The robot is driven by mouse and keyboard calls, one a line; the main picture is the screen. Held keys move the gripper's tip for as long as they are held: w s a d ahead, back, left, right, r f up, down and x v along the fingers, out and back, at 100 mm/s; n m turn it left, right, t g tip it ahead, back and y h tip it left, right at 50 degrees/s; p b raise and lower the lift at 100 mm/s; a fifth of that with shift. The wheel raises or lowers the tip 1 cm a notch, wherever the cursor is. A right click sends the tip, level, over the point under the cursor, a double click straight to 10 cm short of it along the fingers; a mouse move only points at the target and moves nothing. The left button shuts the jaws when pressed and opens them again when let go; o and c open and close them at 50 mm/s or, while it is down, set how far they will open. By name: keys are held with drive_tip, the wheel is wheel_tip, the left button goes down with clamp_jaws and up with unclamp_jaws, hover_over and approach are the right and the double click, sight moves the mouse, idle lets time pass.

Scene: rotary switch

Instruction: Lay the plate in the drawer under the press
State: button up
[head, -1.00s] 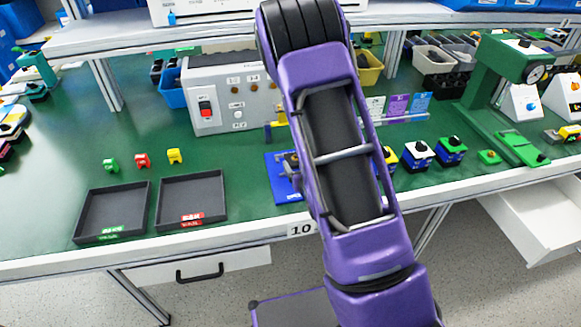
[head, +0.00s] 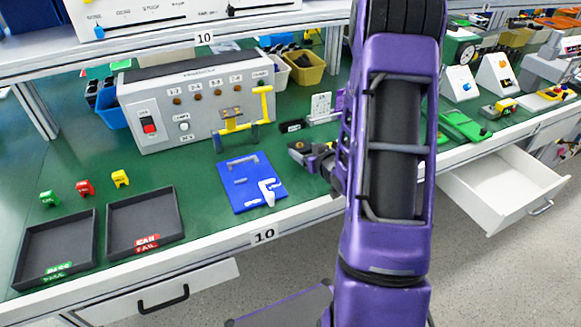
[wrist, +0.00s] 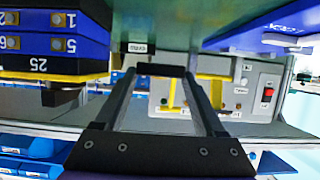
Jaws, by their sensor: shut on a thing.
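My gripper (head: 301,153) reaches left from my arm, above the green bench and right of the blue mat. In the wrist view, which is upside down, its fingers (wrist: 162,77) are shut on a small dark plate (wrist: 160,70), seen nearly edge-on. In the head view the plate is hard to tell from the dark fingers. The green press (head: 448,48) stands on the bench at the right, partly hidden by my arm. Below the bench edge, the white drawer (head: 508,183) is pulled open, and its visible floor is bare.
A blue mat (head: 238,184) with a white L-shaped piece lies near the bench's front edge. A grey switch panel (head: 190,112) stands behind. Two dark trays (head: 147,219) lie at left. A closed drawer (head: 163,292) is below. Open floor (head: 490,275) shows at right.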

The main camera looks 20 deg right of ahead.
sight(304, 170)
drive_tip(key=shift+f+b, duration=0.35)
drive_tip(key=shift+f, duration=2.05)
drive_tip(key=shift+f, duration=0.15)
drive_tip(key=o, duration=1.4)
